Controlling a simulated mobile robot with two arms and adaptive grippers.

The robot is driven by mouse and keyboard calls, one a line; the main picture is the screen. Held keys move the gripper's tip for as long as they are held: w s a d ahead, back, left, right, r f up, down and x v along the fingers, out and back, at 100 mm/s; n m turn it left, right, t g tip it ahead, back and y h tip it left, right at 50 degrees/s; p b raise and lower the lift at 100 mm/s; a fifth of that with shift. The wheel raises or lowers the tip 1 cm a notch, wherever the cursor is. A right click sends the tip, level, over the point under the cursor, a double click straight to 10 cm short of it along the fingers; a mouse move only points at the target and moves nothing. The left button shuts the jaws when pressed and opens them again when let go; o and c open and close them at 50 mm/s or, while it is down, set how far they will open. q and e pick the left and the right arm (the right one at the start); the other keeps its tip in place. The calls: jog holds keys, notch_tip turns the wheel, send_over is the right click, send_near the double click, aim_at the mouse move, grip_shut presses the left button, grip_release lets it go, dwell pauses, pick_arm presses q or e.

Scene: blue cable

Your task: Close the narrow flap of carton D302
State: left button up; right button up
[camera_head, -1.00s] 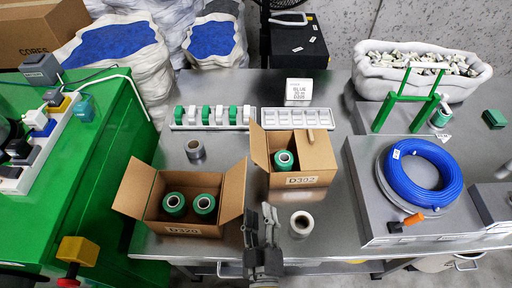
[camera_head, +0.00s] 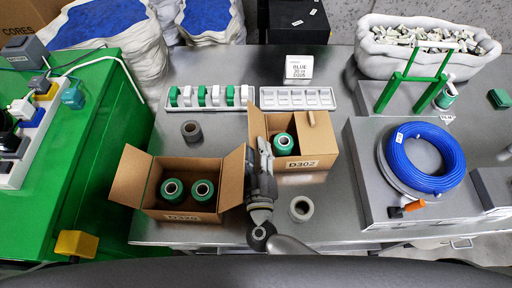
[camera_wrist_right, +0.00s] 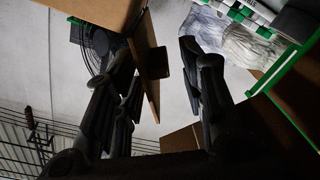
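Carton D302 (camera_head: 303,164) stands on the grey table with its top open. A green-and-white spool (camera_head: 284,144) shows inside. Its left flap (camera_head: 257,124) stands up. My right gripper (camera_head: 263,150) is at the carton's left side, close against that flap, with its arm coming from the bottom. In the right wrist view the two fingers (camera_wrist_right: 160,90) are spread apart. A thin brown board (camera_wrist_right: 147,65), seen nearly edge-on, shows between them; I cannot tell if a finger touches it. My left gripper is not in view.
An open carton (camera_head: 182,217) with two green spools stands just left of my right gripper. A loose roll (camera_head: 301,208) lies in front of carton D302. A blue cable coil (camera_head: 427,160) is at the right. White trays (camera_head: 297,98) lie behind.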

jog(key=shift+w, duration=0.35)
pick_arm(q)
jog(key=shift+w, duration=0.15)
pick_arm(e)
grip_shut()
jog(key=p, duration=0.2)
jog(key=m+p, duration=0.1)
jog(key=p, duration=0.1)
jog(key=shift+s+d+r+m+p, duration=0.15)
jog(key=shift+r+m+p, duration=0.15)
jog(key=shift+r+p, duration=0.1)
jog(key=shift+d+m+p, duration=0.2)
jog(key=shift+m+p, duration=0.2)
jog(key=shift+m, duration=0.2)
pick_arm(q)
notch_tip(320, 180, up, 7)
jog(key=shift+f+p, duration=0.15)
jog(key=shift+p, duration=0.3)
pick_arm(e)
jog(key=shift+d+r+m, duration=0.1)
jog(key=shift+d+m, duration=0.25)
jog(key=shift+m, duration=0.7)
jog(key=shift+d+r+m, duration=0.1)
jog(key=shift+d+m, duration=0.2)
jog(key=shift+m, duration=0.75)
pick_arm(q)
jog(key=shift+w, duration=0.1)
